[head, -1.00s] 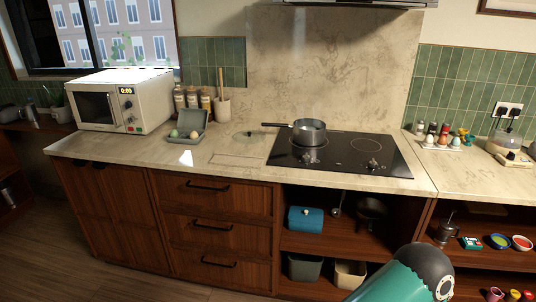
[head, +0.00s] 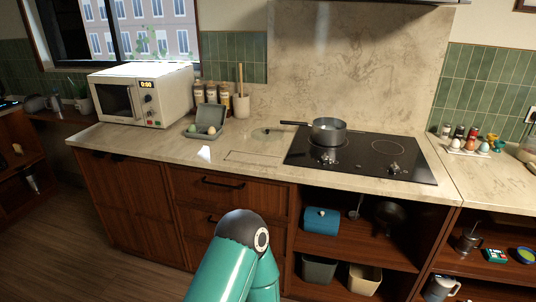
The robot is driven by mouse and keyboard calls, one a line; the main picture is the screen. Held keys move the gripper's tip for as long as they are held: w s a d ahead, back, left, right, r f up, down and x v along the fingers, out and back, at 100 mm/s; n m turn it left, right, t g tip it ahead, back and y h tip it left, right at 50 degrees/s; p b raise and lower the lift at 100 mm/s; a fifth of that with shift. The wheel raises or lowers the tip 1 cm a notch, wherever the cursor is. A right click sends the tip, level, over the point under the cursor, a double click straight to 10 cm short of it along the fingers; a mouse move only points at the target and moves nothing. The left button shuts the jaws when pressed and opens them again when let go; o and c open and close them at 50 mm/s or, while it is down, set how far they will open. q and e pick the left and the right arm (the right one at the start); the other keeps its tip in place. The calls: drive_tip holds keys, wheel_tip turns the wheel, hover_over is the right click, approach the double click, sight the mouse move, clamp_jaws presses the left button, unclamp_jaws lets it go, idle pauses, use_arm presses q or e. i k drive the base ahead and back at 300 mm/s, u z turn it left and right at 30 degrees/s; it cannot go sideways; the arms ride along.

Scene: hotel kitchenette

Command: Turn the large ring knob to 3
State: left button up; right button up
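The black hob (head: 420,176) is set in the stone counter. Two small pale knobs show near its front edge: a left knob (head: 328,158) in front of the pot and a right knob (head: 396,168). Their marks are too small to read, and I cannot tell which is the large ring's. A dark saucepan (head: 329,137) stands on the left part of the hob, its handle pointing left. A ring outline (head: 388,146) shows on the right part. Neither gripper is in view; only a green link of one of my arms shows at the bottom.
A microwave (head: 120,96) reading 0:00, jars (head: 212,93), a utensil crock (head: 241,105) and an open grey egg box (head: 206,124) stand on the left. An egg holder (head: 466,147) stands to the right. Counter left of the hob is mostly clear. Open shelves lie below the hob.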

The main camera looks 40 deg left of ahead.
sight(324, 159)
drive_tip(key=z, duration=0.55)
drive_tip(key=i, duration=0.15)
drive_tip(key=u, duration=1.8)
drive_tip(key=k, duration=0.4)
drive_tip(key=u, duration=0.4)
drive_tip(key=i, duration=1.45)
drive_tip(key=z, duration=0.4)
